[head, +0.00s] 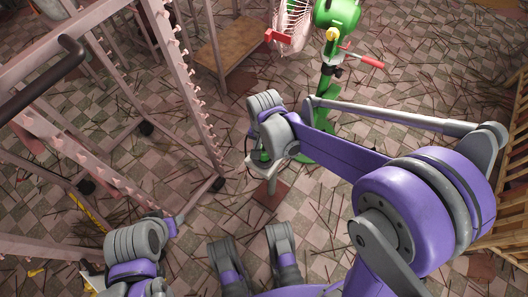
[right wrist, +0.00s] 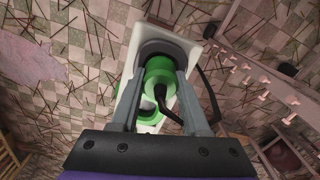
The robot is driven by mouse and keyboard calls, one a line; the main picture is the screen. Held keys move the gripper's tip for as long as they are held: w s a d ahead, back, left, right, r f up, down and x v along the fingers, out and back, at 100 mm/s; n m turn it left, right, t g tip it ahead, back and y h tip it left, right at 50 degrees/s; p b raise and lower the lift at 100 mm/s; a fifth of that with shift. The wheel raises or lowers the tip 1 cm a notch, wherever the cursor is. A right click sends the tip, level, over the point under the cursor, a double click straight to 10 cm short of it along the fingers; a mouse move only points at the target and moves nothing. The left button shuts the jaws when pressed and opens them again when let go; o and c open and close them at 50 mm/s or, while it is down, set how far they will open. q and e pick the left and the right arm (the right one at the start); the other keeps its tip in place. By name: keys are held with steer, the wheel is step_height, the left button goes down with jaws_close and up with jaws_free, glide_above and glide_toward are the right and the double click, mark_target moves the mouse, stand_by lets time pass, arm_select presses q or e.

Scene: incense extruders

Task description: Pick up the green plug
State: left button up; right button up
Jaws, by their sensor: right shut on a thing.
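The green plug (right wrist: 160,78) with a black cable sits at a white stand or socket housing (right wrist: 186,48) in the right wrist view. My right gripper (right wrist: 158,80) has one finger on each side of the plug and is shut on it. In the head view the green plug (head: 264,155) shows small beneath my right wrist, at the top of the pale stand (head: 270,168). My right gripper (head: 262,157) is there, mostly hidden by my own arm. I cannot tell whether the plug is still seated. My left arm is at the lower left, but its gripper does not show.
A pink-grey metal rack (head: 190,95) with pegs stands on the left. A green machine (head: 330,85) with a red handle stands beyond my right arm. A wooden bench (head: 228,55) is at the back, and wooden slats (head: 510,205) are at the right. Thin sticks litter the tiled floor.

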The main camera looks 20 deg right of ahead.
jaws_close()
